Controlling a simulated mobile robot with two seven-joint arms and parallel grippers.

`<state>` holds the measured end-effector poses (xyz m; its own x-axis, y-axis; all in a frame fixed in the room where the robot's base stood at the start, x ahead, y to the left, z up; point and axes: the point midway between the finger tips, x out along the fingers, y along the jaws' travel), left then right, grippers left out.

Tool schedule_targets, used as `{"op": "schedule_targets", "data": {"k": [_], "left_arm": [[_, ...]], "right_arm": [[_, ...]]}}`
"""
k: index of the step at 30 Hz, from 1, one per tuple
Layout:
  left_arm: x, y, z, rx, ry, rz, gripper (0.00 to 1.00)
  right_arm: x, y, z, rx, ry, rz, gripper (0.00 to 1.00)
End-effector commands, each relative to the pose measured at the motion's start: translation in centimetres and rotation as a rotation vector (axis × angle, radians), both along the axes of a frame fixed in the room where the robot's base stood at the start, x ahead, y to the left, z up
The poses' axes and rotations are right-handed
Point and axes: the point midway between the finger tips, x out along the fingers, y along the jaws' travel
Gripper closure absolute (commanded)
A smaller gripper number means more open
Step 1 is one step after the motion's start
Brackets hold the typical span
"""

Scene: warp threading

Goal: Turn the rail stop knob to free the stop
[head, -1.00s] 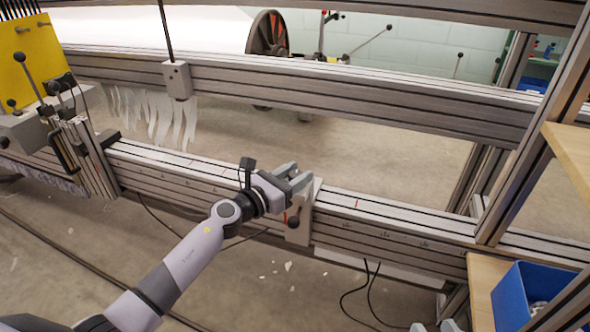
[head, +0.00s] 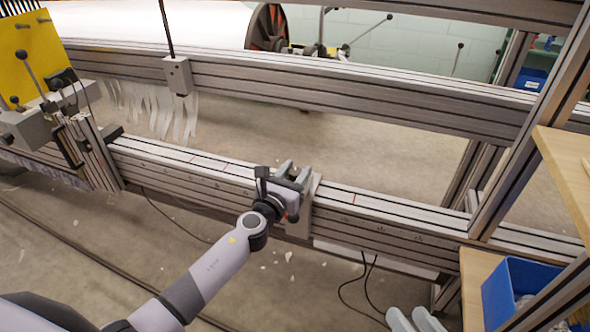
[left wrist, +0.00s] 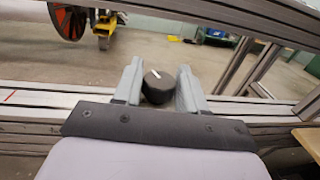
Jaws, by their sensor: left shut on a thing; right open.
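The rail stop (head: 301,222) is a grey block on the lower rail (head: 400,213), partly behind my left gripper. Its knob (left wrist: 158,87) is dark and round with a white line on top, and shows in the left wrist view between the fingers. The white line is tilted. My left gripper (head: 292,170) is at the top of the stop, shut on the knob; it also shows in the left wrist view (left wrist: 159,84). In the head view the knob is hidden by the gripper. My right gripper (head: 415,319) is open and empty at the bottom edge, below the rail.
A second rail (head: 330,88) runs above and behind the lower one. A yellow panel (head: 27,50) with levers stands at the left. A blue bin (head: 515,290) sits on a wooden shelf at the lower right. Cables hang below the lower rail.

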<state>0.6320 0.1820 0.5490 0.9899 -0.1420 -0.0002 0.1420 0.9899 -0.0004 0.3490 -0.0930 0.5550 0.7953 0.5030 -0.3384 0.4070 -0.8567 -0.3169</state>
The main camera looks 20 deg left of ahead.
Motion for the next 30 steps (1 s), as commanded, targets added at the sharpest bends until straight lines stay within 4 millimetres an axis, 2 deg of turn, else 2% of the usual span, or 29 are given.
{"op": "schedule_targets", "data": {"k": [10,21,30], "left_arm": [[-0.1,-0.3,0.0,-0.001,0.004,0.187,0.89],[0.0,-0.4,-0.3,0.0,0.002,0.493,0.89],[0.0,-0.3,-0.2,0.0,0.002,0.636,0.89]], "right_arm": [[0.5,0.3,0.9,0.015,0.007,-0.002,0.57],[0.3,0.2,-0.4,0.016,0.014,-0.003,0.57],[0.0,-0.6,-0.3,-0.03,-0.038,-0.012,0.57]]}}
